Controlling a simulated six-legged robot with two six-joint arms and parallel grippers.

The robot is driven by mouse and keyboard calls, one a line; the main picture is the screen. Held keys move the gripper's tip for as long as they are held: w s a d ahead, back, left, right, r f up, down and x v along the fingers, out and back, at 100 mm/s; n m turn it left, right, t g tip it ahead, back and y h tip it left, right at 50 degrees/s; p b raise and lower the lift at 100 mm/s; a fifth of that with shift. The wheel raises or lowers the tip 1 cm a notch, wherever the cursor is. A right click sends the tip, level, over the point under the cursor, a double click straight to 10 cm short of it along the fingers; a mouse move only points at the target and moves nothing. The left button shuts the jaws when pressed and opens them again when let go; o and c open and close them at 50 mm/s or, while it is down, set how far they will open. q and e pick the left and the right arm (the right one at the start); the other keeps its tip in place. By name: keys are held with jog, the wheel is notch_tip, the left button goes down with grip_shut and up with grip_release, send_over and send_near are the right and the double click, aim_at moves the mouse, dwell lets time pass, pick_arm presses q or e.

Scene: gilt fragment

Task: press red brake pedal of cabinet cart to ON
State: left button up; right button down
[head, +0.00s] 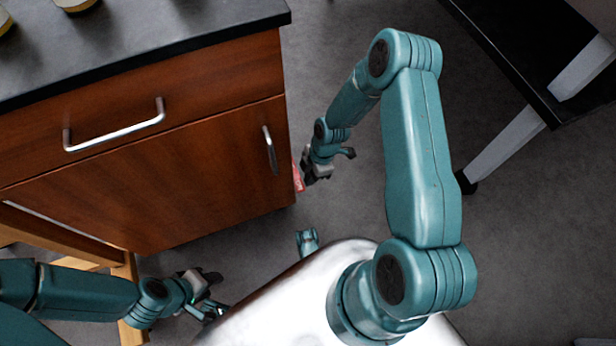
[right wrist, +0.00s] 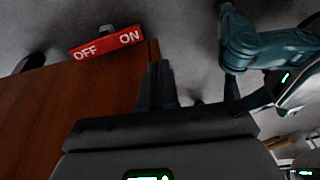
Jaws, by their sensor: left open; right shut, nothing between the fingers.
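The cabinet cart (head: 190,185) stands at the left, with a wooden drawer and door under a dark top. Its red brake pedal (head: 298,178) shows as a small red piece at the cart's right lower side, partly hidden by my right gripper (head: 316,175). In the right wrist view the pedal (right wrist: 106,43) carries white words OFF and ON. My right gripper is shut and empty, close to the pedal; whether they touch cannot be told. The pedal's tilt is unclear. My left gripper (head: 214,290) is open and empty at the lower left, in front of the cart.
A wooden stool or frame (head: 120,275) stands at the lower left by the cart. A dark table (head: 530,60) with a pale leg is at the upper right. The grey floor (head: 330,60) right of the cart is clear. Items stand on the cart top.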

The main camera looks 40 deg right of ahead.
pick_arm(q)
jog(key=shift+s+d+r+p, duration=0.15)
jog(key=shift+s+r+p, duration=0.05)
jog(key=shift+r+p, duration=0.75)
pick_arm(e)
jog(key=r, duration=0.1)
jog(key=s+r, duration=0.1)
jog(key=r, duration=0.1)
jog(key=s+d+r, duration=0.1)
jog(key=r, duration=0.1)
jog(key=shift+r, duration=0.1)
